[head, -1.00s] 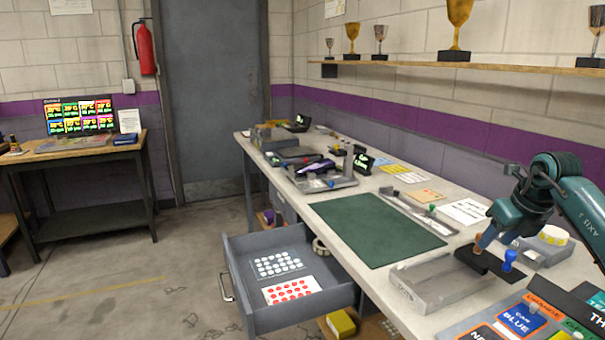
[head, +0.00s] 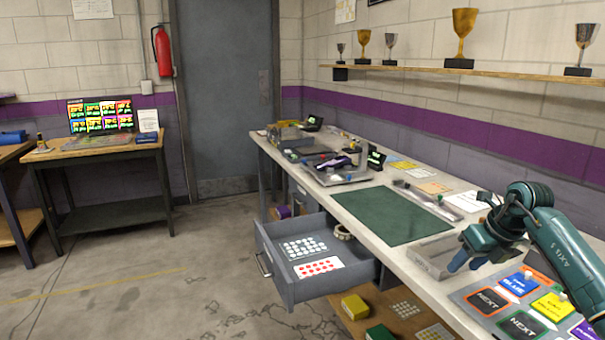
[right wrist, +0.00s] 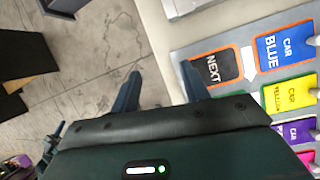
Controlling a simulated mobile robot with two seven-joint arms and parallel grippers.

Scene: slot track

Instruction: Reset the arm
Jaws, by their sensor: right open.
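My right gripper (head: 459,262) hangs at the front edge of the workbench (head: 345,215), beside a grey open tray (head: 425,262). In the right wrist view its two blue fingers (right wrist: 158,88) stand apart with nothing between them. Behind them are the concrete floor and the bench's pale edge. The right arm comes in from the right, bent at the elbow, above a board of coloured cards (head: 490,300). My left gripper does not show in either view.
An open grey drawer (head: 283,283) holding dotted sheets juts out below the bench. A green mat (head: 390,215) lies bare on the top. The card board also shows in the right wrist view (right wrist: 243,92). Open floor lies left of the drawer.

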